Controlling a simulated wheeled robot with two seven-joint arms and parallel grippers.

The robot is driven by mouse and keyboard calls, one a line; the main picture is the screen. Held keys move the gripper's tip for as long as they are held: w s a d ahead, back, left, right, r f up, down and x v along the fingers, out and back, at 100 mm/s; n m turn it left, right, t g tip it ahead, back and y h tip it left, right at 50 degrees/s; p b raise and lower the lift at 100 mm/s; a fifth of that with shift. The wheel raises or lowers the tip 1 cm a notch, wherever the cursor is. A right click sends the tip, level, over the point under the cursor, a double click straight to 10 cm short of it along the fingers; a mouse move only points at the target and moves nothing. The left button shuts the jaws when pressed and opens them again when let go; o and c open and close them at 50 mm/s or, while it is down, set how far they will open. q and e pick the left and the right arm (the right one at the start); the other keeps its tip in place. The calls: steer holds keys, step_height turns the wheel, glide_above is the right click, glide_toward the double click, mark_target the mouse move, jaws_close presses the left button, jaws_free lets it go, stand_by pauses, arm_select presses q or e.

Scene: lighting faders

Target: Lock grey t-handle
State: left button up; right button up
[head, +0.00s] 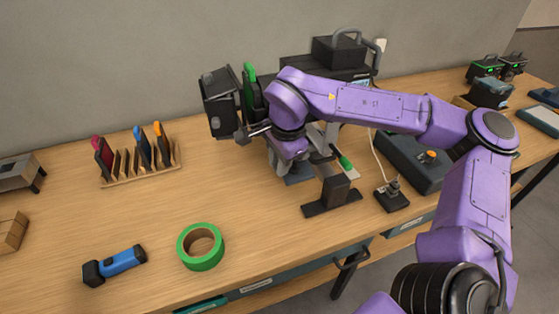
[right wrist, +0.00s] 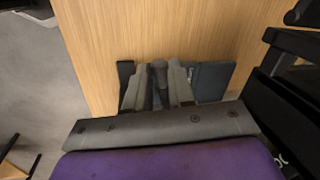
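In the right wrist view my right gripper (right wrist: 158,80) points down at the bench with its two grey fingers apart. A small grey handle end (right wrist: 158,70), probably the grey t-handle, shows between the fingers. Slim gaps seem to remain on both sides; contact cannot be made out. Just right of the wrist stands a black bracket (head: 335,190) with a green-gripped lever (head: 345,163). My left gripper is not in view.
A black lamp-like device (head: 221,100) stands close behind the wrist. A power block (head: 391,195) and dark console (head: 410,160) lie to the right.

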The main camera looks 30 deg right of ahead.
jaws_close()
steer(key=shift+s+r+p, duration=0.1)
steer(key=shift+r+p, duration=0.05)
steer(key=shift+p, duration=0.3)
steer(key=shift+s+d+n+g+y+p, duration=0.15)
steer(key=shift+s+d+n+y+p, duration=0.3)
steer(key=shift+n+p, duration=1.6)
steer(key=shift+s+d+n+g+y+p, duration=0.2)
steer(key=shift+s+d+n+p, duration=0.4)
steer(key=shift+n+p, duration=1.45)
steer(key=shift+s+d+n+g+y+p, duration=0.2)
steer(key=shift+s+n+p, duration=0.55)
steer(key=shift+n+p, duration=1.25)
steer(key=shift+m+p, duration=0.4)
steer(key=shift+p, duration=0.1)
steer(key=o, duration=0.5)
jaws_free()
steer(key=shift+d, duration=0.1)
steer(key=shift+o, duration=0.2)
